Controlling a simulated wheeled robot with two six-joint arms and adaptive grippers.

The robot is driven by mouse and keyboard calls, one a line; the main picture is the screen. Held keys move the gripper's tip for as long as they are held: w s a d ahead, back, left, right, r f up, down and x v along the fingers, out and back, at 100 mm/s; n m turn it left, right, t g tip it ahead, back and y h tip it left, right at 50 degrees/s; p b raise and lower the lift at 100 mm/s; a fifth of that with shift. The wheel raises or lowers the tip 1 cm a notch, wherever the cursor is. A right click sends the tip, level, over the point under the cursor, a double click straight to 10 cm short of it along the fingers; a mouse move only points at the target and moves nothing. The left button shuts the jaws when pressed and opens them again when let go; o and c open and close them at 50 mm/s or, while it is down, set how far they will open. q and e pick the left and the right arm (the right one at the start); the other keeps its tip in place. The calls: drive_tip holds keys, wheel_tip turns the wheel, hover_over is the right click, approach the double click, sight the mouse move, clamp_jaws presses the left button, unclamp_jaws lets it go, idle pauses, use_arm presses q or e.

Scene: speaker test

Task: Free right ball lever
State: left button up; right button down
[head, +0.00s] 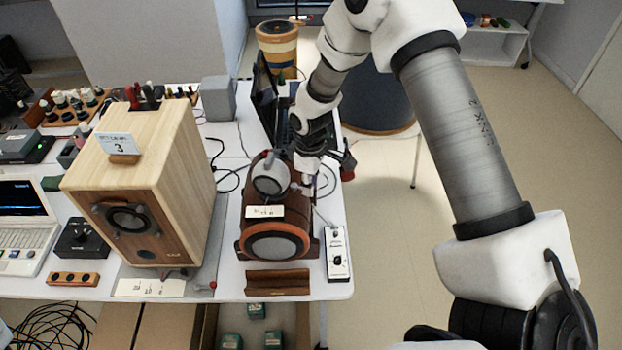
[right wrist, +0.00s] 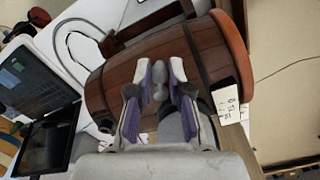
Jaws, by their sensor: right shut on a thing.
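The barrel-shaped wooden speaker (head: 255,214) stands near the right part of the table, a round grey driver on top and an orange-ringed one at its front. Its dark staves (right wrist: 125,78) fill the middle of the right wrist view. My right gripper (head: 306,180) is at the barrel's right side in the head view. In the right wrist view its purple-padded fingers are closed around a small grey ball (right wrist: 159,74), the ball lever's end, against the barrel. The lever's mount is mostly hidden by the fingers. My left gripper is not in view.
A pale wooden speaker (head: 150,180) marked 3 stands left of the barrel. A white switch box (head: 337,254) lies right of it, near the table's edge. An open laptop (head: 264,100) and loose cables are behind. A brown wooden block (head: 278,283) lies in front.

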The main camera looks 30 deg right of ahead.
drive_tip(key=m, duration=0.1)
drive_tip(key=a+m, duration=0.1)
drive_tip(key=m, duration=0.1)
drive_tip(key=s+m, duration=0.1)
drive_tip(key=shift+a+f, duration=0.15)
drive_tip(key=shift+a, duration=0.2)
drive_tip(key=shift+a+m, duration=0.25)
drive_tip(key=shift+m, duration=0.6)
drive_tip(key=shift+a+m, duration=0.3)
drive_tip(key=shift+m, duration=0.6)
drive_tip(key=shift+a+m, duration=0.25)
drive_tip(key=shift+m, duration=0.6)
drive_tip(key=c, duration=1.1)
unclamp_jaws()
drive_tip(key=shift+w, duration=0.15)
